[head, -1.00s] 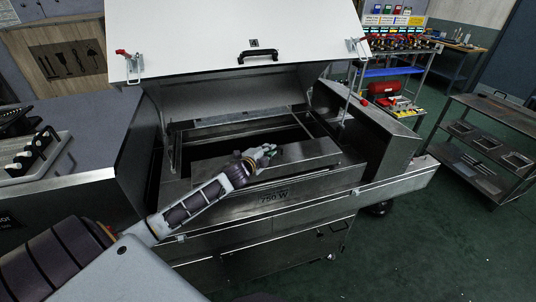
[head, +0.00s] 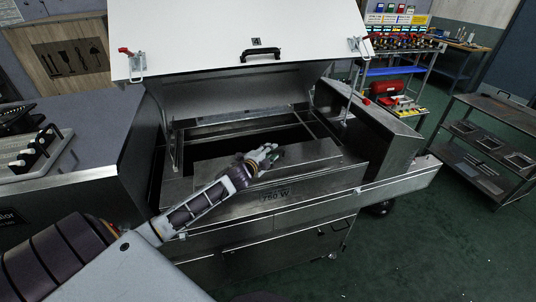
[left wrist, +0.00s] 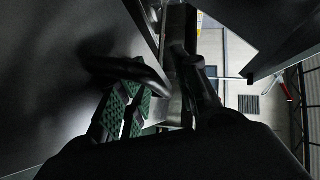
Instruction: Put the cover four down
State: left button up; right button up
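Cover four (head: 215,40) is the large white lid marked 4 at the top of the head view. It stands raised over the open steel dryer body (head: 320,205). Its black handle (head: 260,54) is on the outer face near the lower edge. My left gripper (head: 270,155) is below the handle in the picture, in front of the opening, with nothing seen in it. The left wrist view shows green finger pads (left wrist: 124,108) near a dark curved bar, which looks like the handle; I cannot tell whether they touch. The finger gap is unclear. My right gripper is out of view.
Red-tipped clamps (head: 125,52) sit at the cover's lower corners. A bench with a grey tray (head: 65,160) is at the left. A steel shelf trolley (head: 495,130) stands at the right, with clear green floor (head: 430,245) in front of it.

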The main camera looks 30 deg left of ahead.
pick_arm(q)
jog(key=shift+s, duration=0.1)
jog(key=b+v, duration=0.1)
jog(key=v, duration=1)
jog(key=shift+s+r, duration=0.15)
jog(key=shift+s, duration=0.25)
dwell(0.6)
dwell(0.7)
